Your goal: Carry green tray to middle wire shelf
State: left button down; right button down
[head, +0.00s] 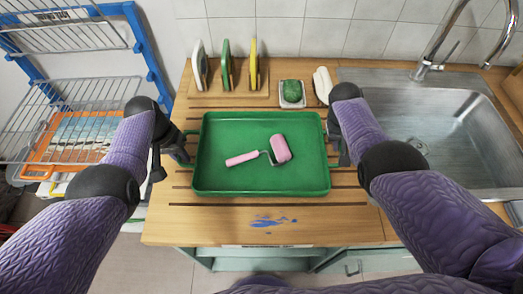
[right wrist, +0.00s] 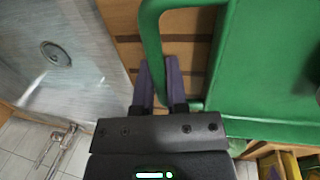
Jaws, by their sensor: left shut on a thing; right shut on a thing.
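The green tray (head: 222,178) lies on the slatted wooden counter in the head view, with a pink paint roller (head: 280,149) in it. My left gripper (head: 186,150) is at the tray's left side, shut on it. My right gripper (head: 336,150) is at the right side, shut on it. In the right wrist view, the fingers of my right gripper (right wrist: 158,88) close around the looped handle of the green tray (right wrist: 262,75). The wire shelf rack (head: 85,93) stands at the left in a blue frame. Its middle level is empty where visible; my left arm covers part of the rack.
A steel sink (head: 450,135) with a tap (head: 424,68) is right of the counter (head: 220,225). Upright plates or discs (head: 226,66), a green sponge in a dish (head: 292,93) and a white item (head: 322,84) stand behind the tray. An orange tray (head: 62,150) lies low on the rack.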

dwell(0.6)
